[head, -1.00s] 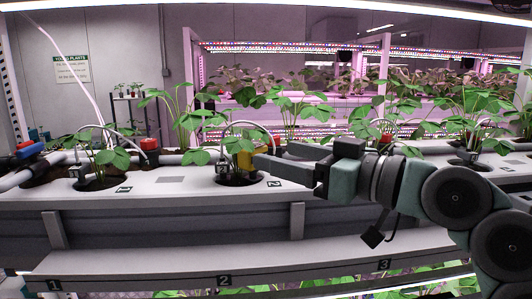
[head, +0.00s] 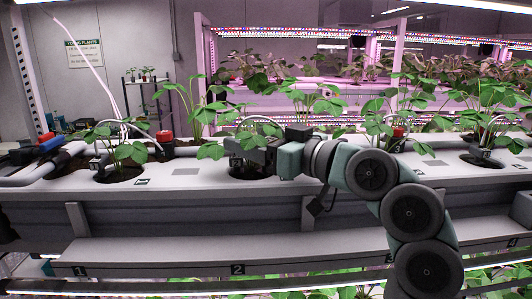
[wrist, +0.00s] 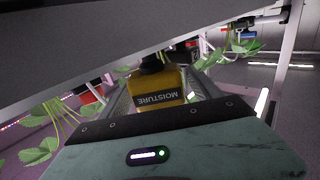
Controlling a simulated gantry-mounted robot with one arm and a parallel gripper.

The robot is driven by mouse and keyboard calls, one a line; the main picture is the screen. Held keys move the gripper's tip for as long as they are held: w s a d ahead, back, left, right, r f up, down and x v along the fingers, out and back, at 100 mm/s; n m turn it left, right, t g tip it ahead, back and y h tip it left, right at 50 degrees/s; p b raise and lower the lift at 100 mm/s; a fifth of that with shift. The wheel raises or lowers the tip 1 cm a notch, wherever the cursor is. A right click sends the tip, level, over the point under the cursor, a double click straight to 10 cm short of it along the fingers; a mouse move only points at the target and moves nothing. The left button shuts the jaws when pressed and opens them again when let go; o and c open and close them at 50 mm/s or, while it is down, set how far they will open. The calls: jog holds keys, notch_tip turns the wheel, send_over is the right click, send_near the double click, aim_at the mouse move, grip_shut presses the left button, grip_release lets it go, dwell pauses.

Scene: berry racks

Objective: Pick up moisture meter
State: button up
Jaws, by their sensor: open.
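The moisture meter (wrist: 160,88) is a yellow body with a dark label reading MOISTURE, upside down in the wrist view. It sits between the two grey fingers of my gripper, which are open around it. Whether either finger touches it I cannot tell. In the head view my gripper (head: 243,152) is at the plant hole of the second position, its fingers pointing left. There the gripper hides the meter.
The white planter shelf (head: 195,171) runs across the front. Strawberry plants (head: 122,150) with arched white tubes stand in its holes, their leaves close around my gripper. A red-capped fitting (head: 164,138) stands to the left, and a grey pipe runs behind.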

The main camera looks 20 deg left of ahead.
grip_shut()
dwell(0.8)
